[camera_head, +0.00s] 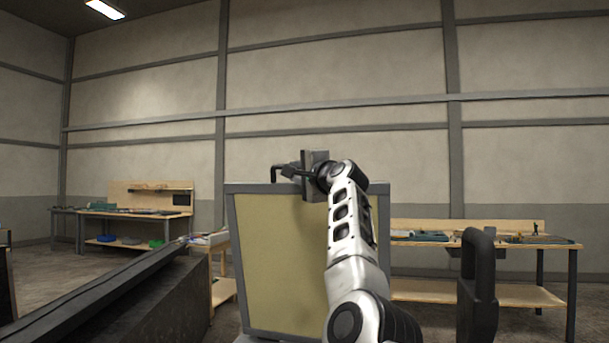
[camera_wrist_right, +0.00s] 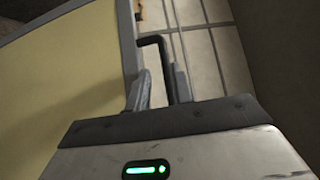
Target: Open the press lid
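The press lid (camera_head: 282,262), a yellowish panel in a grey frame, stands nearly upright in the middle of the head view. A black bent handle (camera_head: 285,169) is at its top edge; the handle also shows in the wrist view (camera_wrist_right: 155,41). My right arm reaches up in front of the lid, its gripper at the top edge. In the wrist view my right gripper (camera_wrist_right: 162,88) has its fingers apart, with the handle's bar between them, close to the right finger and with a gap to the left one. My left gripper is not in view.
A dark slanted structure (camera_head: 110,292) fills the lower left. A dark upright loop-shaped part (camera_head: 478,285) stands at the lower right. Workbenches (camera_head: 150,213) with tools stand along the back wall, left and right (camera_head: 480,250). The air above the lid is clear.

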